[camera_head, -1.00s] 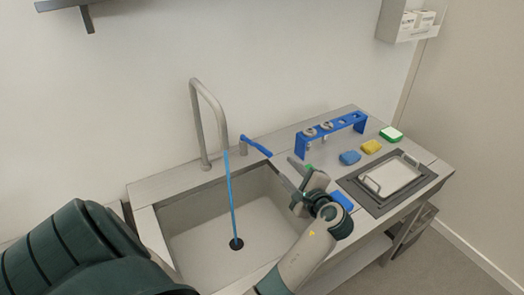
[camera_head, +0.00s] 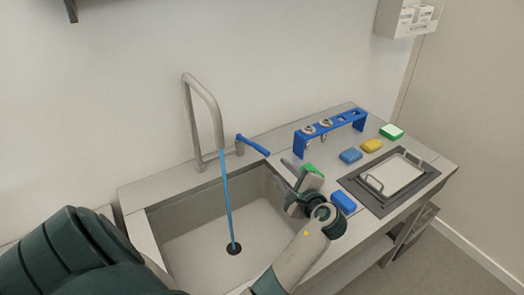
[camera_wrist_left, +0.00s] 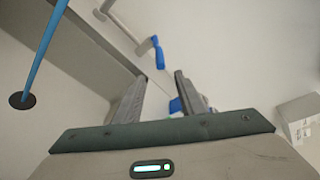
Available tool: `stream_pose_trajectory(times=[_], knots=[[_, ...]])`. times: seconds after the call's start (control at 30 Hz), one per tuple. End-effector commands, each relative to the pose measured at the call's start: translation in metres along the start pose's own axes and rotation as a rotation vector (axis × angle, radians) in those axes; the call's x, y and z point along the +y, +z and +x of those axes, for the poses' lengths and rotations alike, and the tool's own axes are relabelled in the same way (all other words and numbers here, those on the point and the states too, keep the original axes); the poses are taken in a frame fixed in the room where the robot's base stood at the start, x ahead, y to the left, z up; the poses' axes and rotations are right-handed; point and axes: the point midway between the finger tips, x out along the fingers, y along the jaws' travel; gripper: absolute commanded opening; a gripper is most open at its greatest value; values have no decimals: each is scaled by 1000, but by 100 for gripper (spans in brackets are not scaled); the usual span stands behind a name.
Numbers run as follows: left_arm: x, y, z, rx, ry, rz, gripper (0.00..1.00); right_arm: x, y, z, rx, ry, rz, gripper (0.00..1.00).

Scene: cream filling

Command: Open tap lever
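The grey curved tap (camera_head: 204,98) stands at the back of the sink, and a blue stream of water (camera_head: 229,205) runs from its spout to the drain. The tap lever (camera_head: 254,145) is a blue handle on a short grey post right of the tap. It also shows in the wrist view (camera_wrist_left: 158,52), beyond the fingertips. My left gripper (camera_head: 296,170) is above the sink's right edge, in front and to the right of the lever, not touching it. Its two fingers are apart with nothing between them in the wrist view (camera_wrist_left: 160,85). My right gripper is out of view.
A blue rack (camera_head: 332,131) stands at the back right of the counter. Blue (camera_head: 350,156), yellow (camera_head: 372,146) and green (camera_head: 391,132) sponges lie nearby. Another blue block (camera_head: 343,202) lies beside my gripper. A tray with handles (camera_head: 425,181) is at the right.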

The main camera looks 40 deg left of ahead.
Motion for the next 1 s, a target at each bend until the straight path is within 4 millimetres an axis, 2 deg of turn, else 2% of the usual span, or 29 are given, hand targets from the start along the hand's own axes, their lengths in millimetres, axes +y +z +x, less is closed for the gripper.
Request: stream_pose_trajectory(times=[0.27, 0.8, 1.0], knots=[[-3, 2, 33, -3, -1, 3, 37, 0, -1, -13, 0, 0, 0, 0], [-3, 2, 129, -1, 0, 2, 37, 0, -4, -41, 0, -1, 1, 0], [-1, 1, 155, -1, 1, 2, 37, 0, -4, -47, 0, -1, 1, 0]])
